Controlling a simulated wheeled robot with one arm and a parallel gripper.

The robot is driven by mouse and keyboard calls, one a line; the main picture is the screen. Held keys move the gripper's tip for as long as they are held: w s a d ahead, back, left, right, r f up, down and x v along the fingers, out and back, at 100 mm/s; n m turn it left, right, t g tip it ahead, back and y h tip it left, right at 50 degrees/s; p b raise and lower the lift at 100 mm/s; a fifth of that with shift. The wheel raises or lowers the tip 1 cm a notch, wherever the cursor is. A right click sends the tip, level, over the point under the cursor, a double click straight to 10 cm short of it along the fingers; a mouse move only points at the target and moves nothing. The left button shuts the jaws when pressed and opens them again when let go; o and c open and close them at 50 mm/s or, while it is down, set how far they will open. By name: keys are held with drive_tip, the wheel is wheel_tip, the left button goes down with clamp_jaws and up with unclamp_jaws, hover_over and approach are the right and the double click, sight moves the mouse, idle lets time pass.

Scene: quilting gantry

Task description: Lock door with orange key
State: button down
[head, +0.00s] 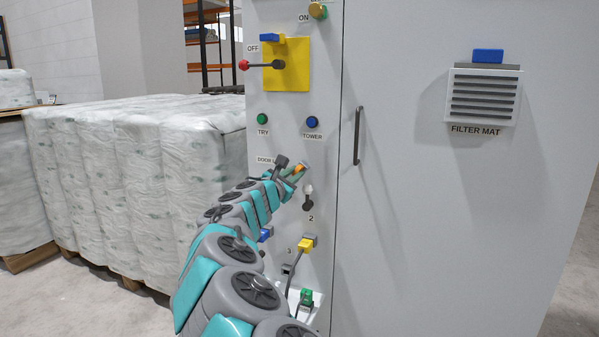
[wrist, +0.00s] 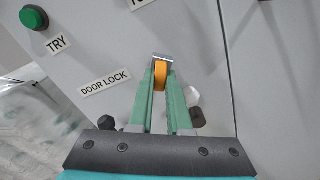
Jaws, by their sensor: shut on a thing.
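The orange key (wrist: 160,76) is between the green fingertips of my gripper (wrist: 161,85), which is shut on it. The key's far end meets a small silver piece (wrist: 163,57) on the cabinet face, to the right of the DOOR LOCK label (wrist: 105,83). I cannot tell how deep the key sits in it or how it is turned. In the head view my gripper (head: 293,174) is at the panel, and a bit of orange key (head: 299,169) shows at its tip. The cabinet door (head: 430,220) with its vertical handle (head: 357,135) looks closed.
A switch marked 2 (head: 308,198) is just below right of my gripper. Green TRY (head: 262,118) and blue TOWER (head: 312,122) buttons are above, under a yellow plate (head: 298,75) with a red-tipped lever. Coloured plugs (head: 307,242) are below. Wrapped pallets (head: 130,180) stand left.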

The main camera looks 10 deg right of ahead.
drive_tip(key=n, duration=0.3)
drive_tip(key=shift+n, duration=0.4)
drive_tip(key=shift+n, duration=1.1)
drive_tip(key=c, duration=0.8)
unclamp_jaws()
